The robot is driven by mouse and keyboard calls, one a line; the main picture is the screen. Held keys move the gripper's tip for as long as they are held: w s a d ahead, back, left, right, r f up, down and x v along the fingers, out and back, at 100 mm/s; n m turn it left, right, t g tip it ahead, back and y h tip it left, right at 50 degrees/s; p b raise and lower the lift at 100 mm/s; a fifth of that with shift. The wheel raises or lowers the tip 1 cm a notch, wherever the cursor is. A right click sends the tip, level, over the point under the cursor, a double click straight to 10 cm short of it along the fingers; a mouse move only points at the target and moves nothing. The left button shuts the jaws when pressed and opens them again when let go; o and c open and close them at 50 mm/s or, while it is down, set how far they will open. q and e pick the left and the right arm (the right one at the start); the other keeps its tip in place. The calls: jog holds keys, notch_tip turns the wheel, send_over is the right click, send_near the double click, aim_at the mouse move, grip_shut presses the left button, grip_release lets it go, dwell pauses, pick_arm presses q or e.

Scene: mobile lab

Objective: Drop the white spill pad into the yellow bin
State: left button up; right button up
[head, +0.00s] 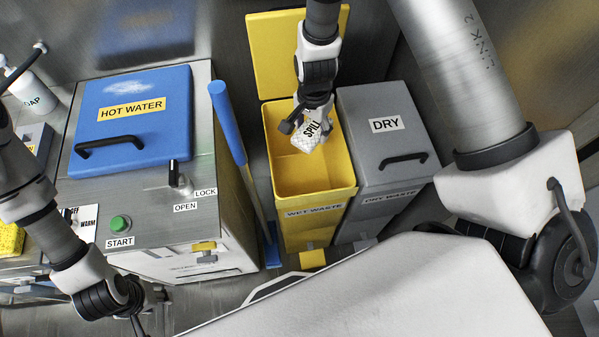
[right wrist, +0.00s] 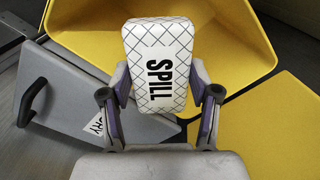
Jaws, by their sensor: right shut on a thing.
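The white spill pad (head: 305,134), quilted and marked SPILL, is held by my right gripper (head: 306,122) over the open yellow bin (head: 318,190). In the right wrist view the pad (right wrist: 158,45) stands between the two fingers of my right gripper (right wrist: 160,95), which are shut on its sides. The yellow bin (right wrist: 245,30) shows behind the pad there. The bin is labelled WET WASTE and its lid stands raised at the back. My left gripper (head: 140,305) is at the lower left of the head view, partly cut off, and its fingers are unclear.
The grey DRY waste bin (head: 388,150) stands right of the yellow bin with its lid closed. A blue-handled tool (head: 228,120) leans at its left. A steel washer unit with a closed blue HOT WATER lid (head: 135,115) stands further left. A soap bottle (head: 33,92) is at the far left.

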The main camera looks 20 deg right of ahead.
jog(key=o, duration=1.2)
notch_tip(320, 180, up, 12)
jog(key=shift+r, duration=0.1)
